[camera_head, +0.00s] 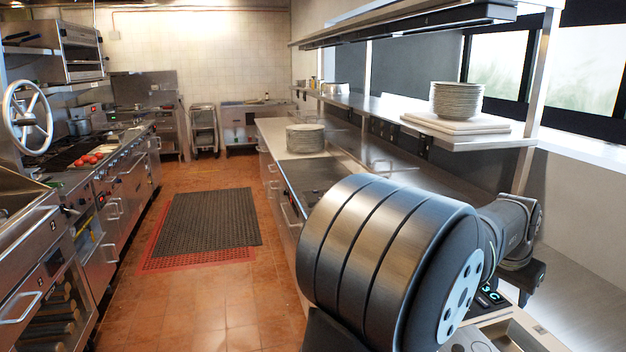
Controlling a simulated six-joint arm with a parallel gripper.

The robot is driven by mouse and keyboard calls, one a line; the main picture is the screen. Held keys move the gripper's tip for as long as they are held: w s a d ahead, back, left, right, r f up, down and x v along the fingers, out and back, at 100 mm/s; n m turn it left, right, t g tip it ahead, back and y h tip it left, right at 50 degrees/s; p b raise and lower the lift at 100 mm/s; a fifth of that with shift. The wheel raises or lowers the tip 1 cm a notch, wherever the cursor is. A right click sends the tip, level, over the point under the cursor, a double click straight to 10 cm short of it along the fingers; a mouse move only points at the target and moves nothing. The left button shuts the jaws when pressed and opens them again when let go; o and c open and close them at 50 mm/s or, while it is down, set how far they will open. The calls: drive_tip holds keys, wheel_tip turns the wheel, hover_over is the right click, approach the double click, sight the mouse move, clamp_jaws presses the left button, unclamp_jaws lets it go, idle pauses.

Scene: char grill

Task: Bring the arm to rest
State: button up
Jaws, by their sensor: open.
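My arm fills the lower right, with a large ribbed metal joint (375,255) close to the camera. Behind it the arm runs right to a smaller dark wrist. My gripper (529,284) appears as a small dark shape below the wrist, above the counter at the right. It is partly hidden by the arm, and its fingers are hard to make out. It is open, and I see nothing held in it.
A plate stack (306,138) stands on the middle counter. Another plate stack (456,100) sits on a white board (455,124) on the shelf above the arm. Red food (86,160) lies on the left grill. A dark mat (208,222) lies on the open floor.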

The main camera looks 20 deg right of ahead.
drive_tip(key=shift+w+d+r, duration=0.15)
drive_tip(key=shift+w+r, duration=0.05)
drive_tip(key=shift+r, duration=0.2)
drive_tip(key=shift+w+d+r, duration=0.1)
drive_tip(key=shift+w+r, duration=0.05)
drive_tip(key=shift+r, duration=0.25)
hover_over(489, 348)
drive_tip(key=d, duration=0.1)
drive_tip(key=f, duration=1.6)
drive_tip(key=shift+d+f, duration=0.2)
drive_tip(key=shift+f, duration=0.15)
drive_tip(key=shift+a, duration=0.7)
